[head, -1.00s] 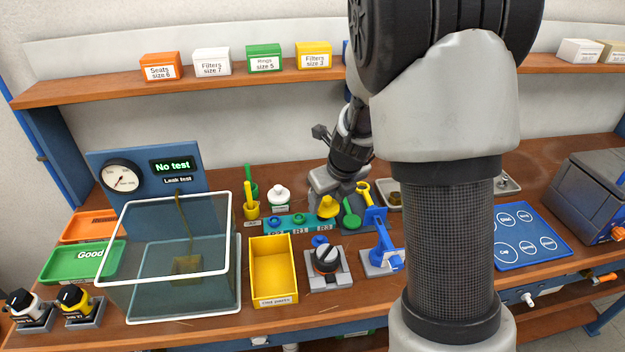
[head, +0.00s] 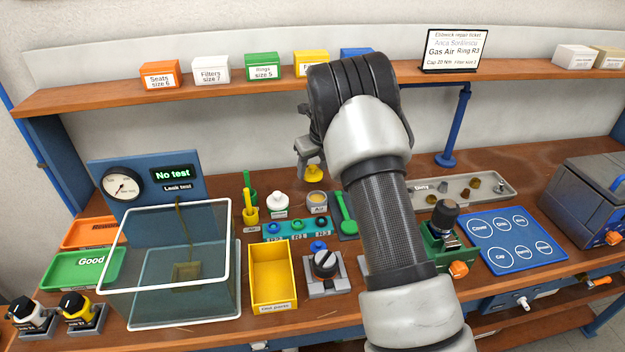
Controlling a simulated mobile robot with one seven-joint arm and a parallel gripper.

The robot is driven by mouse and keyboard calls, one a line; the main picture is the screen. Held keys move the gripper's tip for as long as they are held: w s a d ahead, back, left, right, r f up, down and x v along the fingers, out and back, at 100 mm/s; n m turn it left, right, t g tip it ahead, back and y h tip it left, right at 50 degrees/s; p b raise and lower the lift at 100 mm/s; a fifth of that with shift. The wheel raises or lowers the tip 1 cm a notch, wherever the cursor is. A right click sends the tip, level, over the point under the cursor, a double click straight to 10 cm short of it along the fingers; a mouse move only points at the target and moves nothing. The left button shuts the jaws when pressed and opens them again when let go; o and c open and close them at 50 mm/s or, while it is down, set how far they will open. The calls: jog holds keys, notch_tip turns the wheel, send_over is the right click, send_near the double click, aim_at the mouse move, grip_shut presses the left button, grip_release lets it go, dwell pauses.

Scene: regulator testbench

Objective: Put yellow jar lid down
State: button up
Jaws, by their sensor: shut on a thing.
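The yellow jar lid (head: 313,174) is a small cone with a knob on top. In the head view it hangs above and behind an open jar (head: 317,202), apart from it. My gripper (head: 309,163) is shut on the lid's knob and points down; my arm hides part of it. The open jar has a pale rim, yellowish contents and a label too small to read. A white-lidded jar (head: 278,203) stands to its left.
Left of the jars are a yellow cup with a brush (head: 250,213) and a green tool. In front are a teal ring rack (head: 298,229) and a yellow tray (head: 273,275). A grey tray marked Dirty (head: 465,190) lies right. Bare bench shows behind the jars.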

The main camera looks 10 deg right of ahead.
aim_at(314, 176)
notch_tip(314, 176, down, 5)
jog(key=shift+r, duration=0.1)
jog(key=shift+w+f, duration=0.2)
jog(key=shift+f, duration=0.05)
jog(key=shift+c, duration=0.2)
jog(key=shift+f, duration=0.2)
jog(key=o, duration=1.1)
jog(key=shift+c, duration=0.2)
jog(key=shift+r, duration=0.1)
